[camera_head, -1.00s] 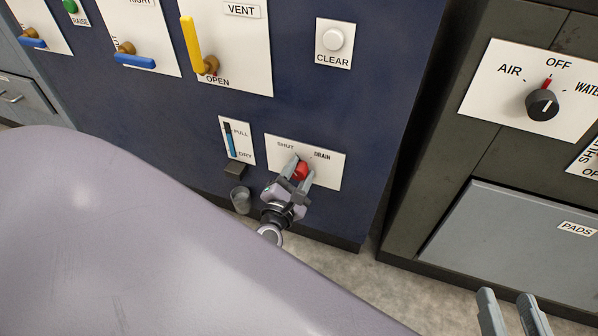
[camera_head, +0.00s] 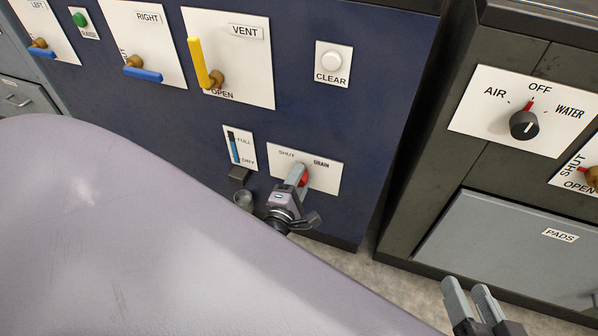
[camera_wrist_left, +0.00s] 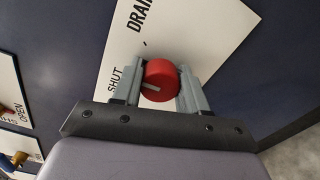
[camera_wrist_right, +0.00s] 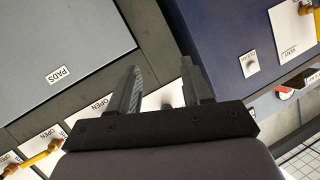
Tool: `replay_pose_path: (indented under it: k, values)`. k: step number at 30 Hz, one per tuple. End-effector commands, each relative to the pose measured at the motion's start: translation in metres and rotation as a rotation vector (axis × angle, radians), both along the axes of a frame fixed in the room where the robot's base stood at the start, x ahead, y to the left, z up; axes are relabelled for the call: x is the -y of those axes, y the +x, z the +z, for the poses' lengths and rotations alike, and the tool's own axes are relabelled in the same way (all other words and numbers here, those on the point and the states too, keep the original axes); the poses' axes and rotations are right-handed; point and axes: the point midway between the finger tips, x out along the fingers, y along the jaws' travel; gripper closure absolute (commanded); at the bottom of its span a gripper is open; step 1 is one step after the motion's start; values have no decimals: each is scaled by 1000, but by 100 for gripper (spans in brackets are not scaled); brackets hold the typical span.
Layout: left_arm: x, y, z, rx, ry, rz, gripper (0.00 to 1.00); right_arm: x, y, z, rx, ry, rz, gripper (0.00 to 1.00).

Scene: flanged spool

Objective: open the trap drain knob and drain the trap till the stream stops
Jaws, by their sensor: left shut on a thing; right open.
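The red drain knob (camera_wrist_left: 161,78) sits on the white SHUT/DRAIN plate (camera_head: 325,177) low on the blue cabinet. My left gripper (camera_head: 300,173) is shut on the knob, one finger on each side, as the left wrist view shows. A pale mark shows on the knob's face on its SHUT side. In the head view the gripper hides much of the knob. A dark spout (camera_head: 239,174) with a small grey cup (camera_head: 243,200) below it is left of the plate. I can make out no stream. My right gripper (camera_head: 466,287) is open and empty at lower right.
The FULL/DRY gauge (camera_head: 246,148) shows a blue column under a dark top. A large grey-mauve curved surface (camera_head: 150,240) fills the lower left. The VENT lever (camera_head: 198,62) and CLEAR button (camera_head: 331,62) are above. A dark cabinet (camera_head: 415,200) stands at right.

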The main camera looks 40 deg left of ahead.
Motion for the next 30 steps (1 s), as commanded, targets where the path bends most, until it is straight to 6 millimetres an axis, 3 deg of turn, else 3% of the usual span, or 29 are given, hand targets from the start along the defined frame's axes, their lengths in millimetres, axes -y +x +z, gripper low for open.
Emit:
replay_pose_path:
  k: [4,15,30]
  values:
    - [4,3,6,-28,135,-6,88,-6,1,6,-40,29,10,51]
    - [5,3,3,-99,437,-8,88,11,-3,7,-33,-74,-26,51]
    - [6,3,0,-144,620,-10,88,19,-5,8,-26,-125,-42,51]
